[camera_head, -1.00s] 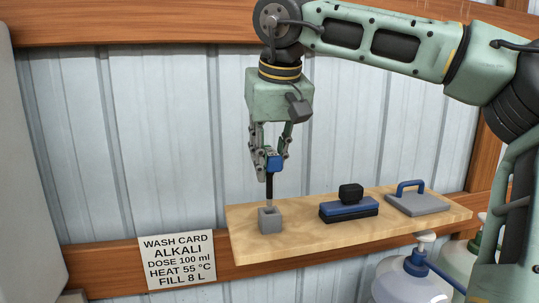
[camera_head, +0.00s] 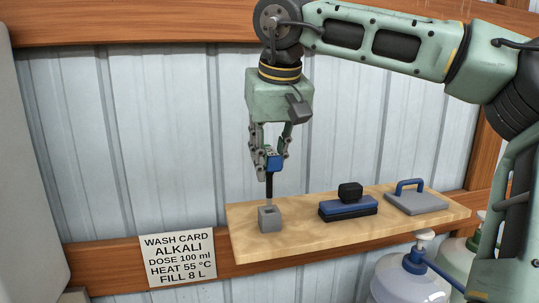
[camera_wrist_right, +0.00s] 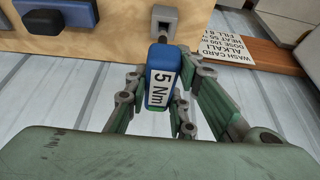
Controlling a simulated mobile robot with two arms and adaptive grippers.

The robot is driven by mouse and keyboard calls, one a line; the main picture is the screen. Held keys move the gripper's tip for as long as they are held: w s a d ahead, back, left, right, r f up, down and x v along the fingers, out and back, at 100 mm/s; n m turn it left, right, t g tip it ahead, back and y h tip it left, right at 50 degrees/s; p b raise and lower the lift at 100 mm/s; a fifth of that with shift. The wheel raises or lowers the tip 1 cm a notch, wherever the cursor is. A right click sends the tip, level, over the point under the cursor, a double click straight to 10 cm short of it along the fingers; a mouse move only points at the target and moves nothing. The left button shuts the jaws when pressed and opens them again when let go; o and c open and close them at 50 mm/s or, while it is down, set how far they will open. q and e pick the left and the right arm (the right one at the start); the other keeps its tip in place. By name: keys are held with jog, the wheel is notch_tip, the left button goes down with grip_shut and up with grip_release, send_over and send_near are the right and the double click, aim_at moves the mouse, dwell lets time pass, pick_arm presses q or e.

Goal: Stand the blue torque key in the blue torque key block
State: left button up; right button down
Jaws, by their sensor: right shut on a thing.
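The blue torque key (camera_head: 269,186) has a blue head and a dark, thin shaft. My right gripper (camera_head: 273,159) is shut on its head, holding it upright with the shaft down. The grey block (camera_head: 271,222) with a square hole stands on the shelf's left end, directly below the key. The shaft's lower end is close over the hole; I cannot tell whether it touches. In the right wrist view the blue head (camera_wrist_right: 159,80) reads "5 Nm" and the block (camera_wrist_right: 164,14) lies just beyond it. My left gripper is not in view.
The wooden shelf (camera_head: 300,238) also carries a blue and black brush-like block (camera_head: 347,208) and a grey plate with a blue handle (camera_head: 417,202). A wash card (camera_head: 179,258) hangs at lower left. Large bottles (camera_head: 412,278) stand below the shelf's right side.

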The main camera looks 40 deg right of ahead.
aim_at(270, 178)
jog(key=shift+p, duration=0.4)
jog(key=shift+f, duration=0.25)
dwell(0.4)
jog(key=shift+f+b, duration=1.45)
jog(key=shift+f, duration=0.8)
jog(key=c, duration=1.4)
grip_release()
jog(key=shift+c, duration=0.2)
jog(key=v, duration=1.2)
jog(key=shift+s, duration=0.1)
